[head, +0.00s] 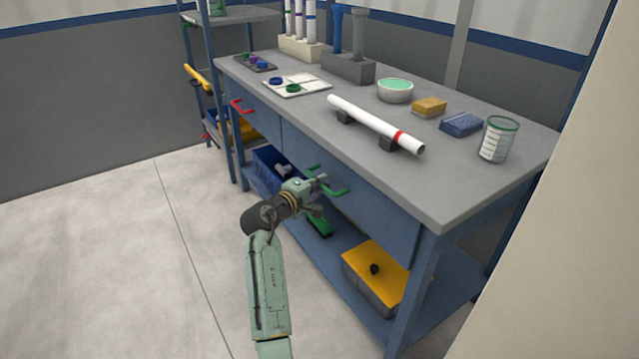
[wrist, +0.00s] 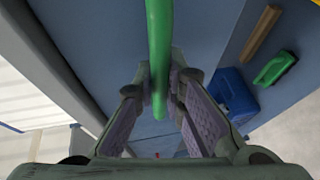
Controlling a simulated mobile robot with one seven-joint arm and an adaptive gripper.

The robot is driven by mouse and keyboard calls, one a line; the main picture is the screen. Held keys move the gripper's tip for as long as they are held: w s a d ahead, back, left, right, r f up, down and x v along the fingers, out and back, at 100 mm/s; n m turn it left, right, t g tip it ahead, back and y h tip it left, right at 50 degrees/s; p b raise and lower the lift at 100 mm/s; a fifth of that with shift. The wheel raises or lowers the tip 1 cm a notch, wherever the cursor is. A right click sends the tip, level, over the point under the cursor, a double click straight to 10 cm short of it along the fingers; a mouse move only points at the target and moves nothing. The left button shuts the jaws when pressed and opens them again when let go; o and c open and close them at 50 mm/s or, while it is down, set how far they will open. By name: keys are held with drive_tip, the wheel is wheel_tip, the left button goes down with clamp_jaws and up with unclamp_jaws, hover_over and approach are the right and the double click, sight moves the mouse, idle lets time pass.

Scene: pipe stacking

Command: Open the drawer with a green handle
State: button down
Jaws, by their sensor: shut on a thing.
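The green handle (head: 333,188) is on the front of the right-hand blue drawer (head: 368,197) under the grey workbench top. In the head view the drawer front looks flush with the bench. My gripper (head: 318,184) is at the handle, reaching in from the left. In the wrist view the green handle (wrist: 158,45) runs down between the two fingers, and my gripper (wrist: 161,85) is shut on it. The fingers hide part of the handle in the head view.
A left drawer has a red handle (head: 242,106). On the bench top (head: 310,115) a white pipe (head: 375,124) rests on two dark blocks. A yellow-lidded box (head: 376,268) stands on the lower shelf. The floor (head: 110,240) left of the bench is clear.

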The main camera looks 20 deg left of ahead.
idle(0.6)
drive_tip(key=s+a+p, duration=0.2)
drive_tip(key=s+a, duration=1.4)
drive_tip(key=s, duration=0.5)
drive_tip(key=shift+s+a, duration=0.3)
drive_tip(key=shift+a, duration=0.1)
drive_tip(key=c, duration=1.7)
unclamp_jaws()
drive_tip(key=shift+o, duration=0.2)
drive_tip(key=v, duration=1.2)
